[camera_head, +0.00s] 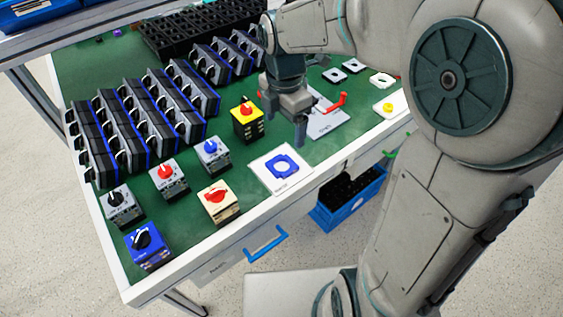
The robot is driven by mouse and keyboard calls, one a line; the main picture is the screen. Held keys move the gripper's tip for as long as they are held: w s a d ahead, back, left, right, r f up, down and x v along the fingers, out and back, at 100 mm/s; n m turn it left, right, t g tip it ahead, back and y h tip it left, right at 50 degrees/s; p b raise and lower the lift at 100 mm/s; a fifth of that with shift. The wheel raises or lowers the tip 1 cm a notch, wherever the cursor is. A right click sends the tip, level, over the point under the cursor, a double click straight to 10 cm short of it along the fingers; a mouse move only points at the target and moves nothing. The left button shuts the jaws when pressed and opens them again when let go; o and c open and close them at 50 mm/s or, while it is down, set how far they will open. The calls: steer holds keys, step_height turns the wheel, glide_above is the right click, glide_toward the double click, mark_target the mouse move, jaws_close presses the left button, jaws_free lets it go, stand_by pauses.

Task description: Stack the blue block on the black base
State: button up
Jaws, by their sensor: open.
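A blue block with a black knob (150,252) stands upright at the near left corner of the green table top. A blue ring-shaped part (282,167) lies on a white plate (267,182) near the front edge. I cannot tell for sure which of these the task calls the blue block. No single black base stands out. My gripper (287,122) is open and points down over the table, between the yellow switch and a grey plate with a red handle. I see nothing held between its fingers. My arm hides part of the table's right side.
Switch blocks with red (168,179), blue (212,156) and black knobs (121,206) stand near the front left. A yellow switch (247,120) stands left of my gripper. Rows of black-and-blue modules (133,128) and a black tray (170,36) fill the back left.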

steer(key=b, duration=0.1)
glide_above(282, 168)
steer(key=f, duration=0.8)
steer(key=shift+d, duration=0.25)
steer(key=f, duration=0.3)
steer(key=f+b, duration=0.1)
steer(key=f, duration=0.1)
steer(key=shift+a, duration=0.25)
steer(key=c, duration=1.1)
